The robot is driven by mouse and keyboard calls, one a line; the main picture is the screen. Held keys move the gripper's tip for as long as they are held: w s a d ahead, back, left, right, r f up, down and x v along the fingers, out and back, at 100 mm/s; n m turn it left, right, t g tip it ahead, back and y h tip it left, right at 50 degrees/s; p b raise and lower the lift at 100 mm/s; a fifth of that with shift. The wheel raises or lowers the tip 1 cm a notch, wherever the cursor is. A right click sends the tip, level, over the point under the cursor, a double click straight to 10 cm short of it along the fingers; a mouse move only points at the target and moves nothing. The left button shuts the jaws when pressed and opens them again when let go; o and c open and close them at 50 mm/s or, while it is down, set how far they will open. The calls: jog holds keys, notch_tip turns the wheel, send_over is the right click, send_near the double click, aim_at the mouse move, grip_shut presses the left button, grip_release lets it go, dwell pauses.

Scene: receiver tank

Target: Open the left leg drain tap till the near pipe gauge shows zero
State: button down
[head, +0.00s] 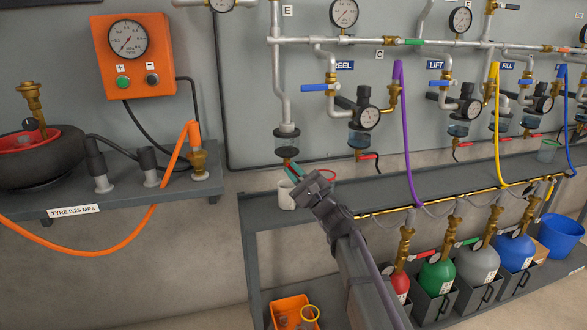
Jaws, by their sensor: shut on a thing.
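The left leg (280,85) is a grey vertical pipe that ends in a dark-capped bowl (287,142). Its drain tap (288,160) is a small brass piece under the bowl, mostly hidden by my gripper. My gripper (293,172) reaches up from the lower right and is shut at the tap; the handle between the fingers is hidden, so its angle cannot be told. A white cup (286,197) stands on the shelf just below.
Right of my gripper hang purple (404,125) and yellow (495,120) hoses and units with blue levers. A shelf (390,190) runs below, with coloured cylinders (437,275) under it. An orange gauge box (135,55) and tyre (40,158) are at left. An orange hose hangs there.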

jog(key=shift+w+d+r+n+g+h+p, duration=0.15)
jog(key=shift+n+g+h+p, duration=0.4)
jog(key=shift+n+g+p, duration=0.85)
jog(key=shift+s+a+r+n+g+h+p, duration=0.15)
jog(key=shift+n+g+h+p, duration=0.55)
jog(key=shift+n+p, duration=1.15)
jog(key=shift+w+d+r+n+g+h+p, duration=0.1)
jog(key=shift+d+r+n+g+h+p, duration=0.2)
jog(key=shift+n+g+p, duration=1.3)
jog(key=shift+a+f+n+t, duration=0.15)
jog(key=shift+f+n+t, duration=0.05)
jog(key=shift+n+t, duration=0.1)
jog(key=c, duration=1.2)
grip_release()
